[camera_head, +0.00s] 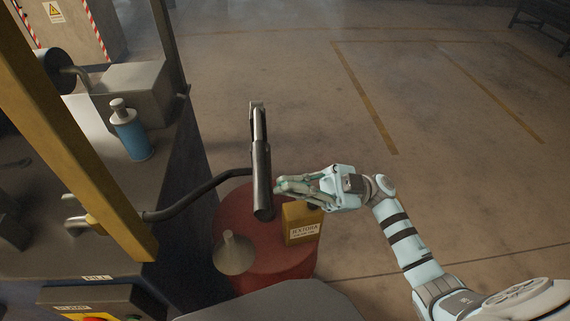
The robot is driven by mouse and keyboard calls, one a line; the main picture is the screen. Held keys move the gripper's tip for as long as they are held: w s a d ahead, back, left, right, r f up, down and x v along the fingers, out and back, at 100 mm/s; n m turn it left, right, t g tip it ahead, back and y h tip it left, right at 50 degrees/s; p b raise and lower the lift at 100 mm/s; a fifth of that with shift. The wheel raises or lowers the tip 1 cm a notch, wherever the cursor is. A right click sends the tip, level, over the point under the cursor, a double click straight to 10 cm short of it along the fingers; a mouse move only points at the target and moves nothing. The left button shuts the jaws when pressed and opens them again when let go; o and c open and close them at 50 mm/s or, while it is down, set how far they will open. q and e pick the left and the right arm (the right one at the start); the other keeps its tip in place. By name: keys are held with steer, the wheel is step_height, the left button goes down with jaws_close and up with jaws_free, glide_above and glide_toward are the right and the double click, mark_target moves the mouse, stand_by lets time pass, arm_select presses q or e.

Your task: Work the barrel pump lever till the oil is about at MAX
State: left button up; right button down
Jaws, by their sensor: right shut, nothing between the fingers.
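A red barrel (262,240) stands on the floor in the middle of the view. A dark upright barrel pump with a metal lever (259,130) rises from its top. My right gripper (278,186) is just right of the pump, above the barrel, with its fingers shut and nothing held. The fingertips are close to the pump body; I cannot tell whether they touch it. A dark hose (200,190) runs left from the pump to the machine. The oil level and MAX mark cannot be made out. My left gripper is not in view.
A yellow can (301,222) and a grey funnel (234,253) sit on the barrel. A yellow post (75,130) crosses the left side, before a machine with a blue bottle (132,134). A panel (98,300) is at the bottom left. Floor at right is clear.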

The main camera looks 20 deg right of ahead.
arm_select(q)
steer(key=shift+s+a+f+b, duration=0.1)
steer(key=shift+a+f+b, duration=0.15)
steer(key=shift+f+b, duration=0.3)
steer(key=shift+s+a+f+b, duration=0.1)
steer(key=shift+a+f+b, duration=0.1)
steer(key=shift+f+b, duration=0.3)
arm_select(e)
steer(key=v, duration=0.9)
steer(key=shift+f, duration=0.3)
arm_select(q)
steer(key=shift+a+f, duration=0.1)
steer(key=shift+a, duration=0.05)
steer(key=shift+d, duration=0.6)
